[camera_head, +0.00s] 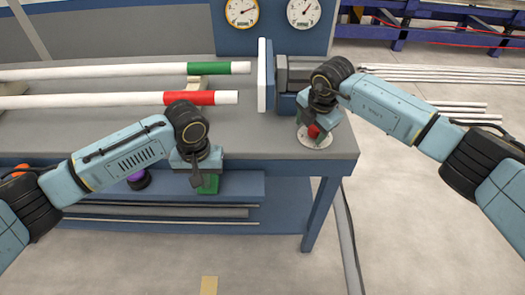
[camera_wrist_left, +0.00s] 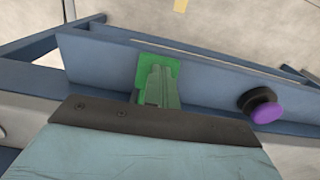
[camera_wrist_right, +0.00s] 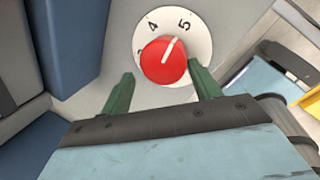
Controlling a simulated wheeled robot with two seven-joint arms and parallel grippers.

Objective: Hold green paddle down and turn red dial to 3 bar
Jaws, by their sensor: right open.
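The red dial (camera_wrist_right: 164,61) sits on a white numbered plate (camera_wrist_right: 201,39). Its white line points between 4 and 5, nearer 5; the 3 is partly covered. My right gripper (camera_wrist_right: 162,88) is open, with its fingertips near opposite sides of the dial, not closed on it. In the head view the dial (camera_head: 313,131) shows just below my right gripper. The green paddle (camera_wrist_left: 151,60) is at the bench's front shelf. My left gripper (camera_wrist_left: 158,75) has its fingers together over the paddle; contact cannot be told. The paddle (camera_head: 209,184) shows below it in the head view.
A purple-topped knob (camera_wrist_left: 262,106) is beside the paddle on the shelf front. Two gauges (camera_head: 242,12) (camera_head: 303,11) are on the back panel. Green-banded (camera_head: 209,68) and red-banded (camera_head: 189,98) pipes lie on the bench, left of a white plate (camera_head: 262,77).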

